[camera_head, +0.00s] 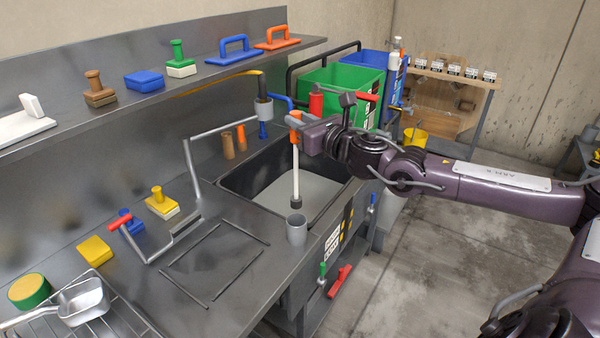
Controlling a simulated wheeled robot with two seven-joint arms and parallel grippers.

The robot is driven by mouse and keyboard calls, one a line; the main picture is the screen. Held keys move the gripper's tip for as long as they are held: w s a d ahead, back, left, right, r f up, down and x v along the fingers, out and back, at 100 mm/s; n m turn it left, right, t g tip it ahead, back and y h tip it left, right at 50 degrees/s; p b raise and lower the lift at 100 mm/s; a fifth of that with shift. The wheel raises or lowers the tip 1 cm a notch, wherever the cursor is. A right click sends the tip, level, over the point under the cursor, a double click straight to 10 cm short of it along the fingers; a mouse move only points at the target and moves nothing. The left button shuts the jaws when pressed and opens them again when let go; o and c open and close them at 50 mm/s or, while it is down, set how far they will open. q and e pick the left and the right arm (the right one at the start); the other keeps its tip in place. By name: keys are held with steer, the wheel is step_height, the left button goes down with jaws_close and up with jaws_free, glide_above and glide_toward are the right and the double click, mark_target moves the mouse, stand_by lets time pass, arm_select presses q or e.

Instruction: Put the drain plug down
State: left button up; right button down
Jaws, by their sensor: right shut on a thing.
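The drain plug (296,176) is a long white rod with an orange top and a dark stopper at its lower end. My right gripper (297,126) is shut on it near the orange top, and the rod hangs about upright. In the picture the stopper shows against the grey contents of the dark sink basin (236,184), just above a grey cup (296,231). I cannot tell whether the stopper touches anything. My gripper's fingertips are partly hidden around the handle. My left gripper is not in view.
The steel counter (215,262) has thin dark bars lying on it. A grey faucet pipe (188,160) stands beside the basin. A shelf of trowels (235,47) runs above. A green bin (345,82) stands behind.

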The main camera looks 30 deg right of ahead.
mark_target(297, 163)
step_height(297, 163, down, 12)
steer(key=shift+r+p, duration=0.2)
steer(key=shift+p, duration=0.4)
steer(key=shift+f, duration=0.15)
steer(key=c, duration=1.2)
jaws_free()
steer(key=shift+c, duration=0.2)
steer(key=shift+s, duration=0.15)
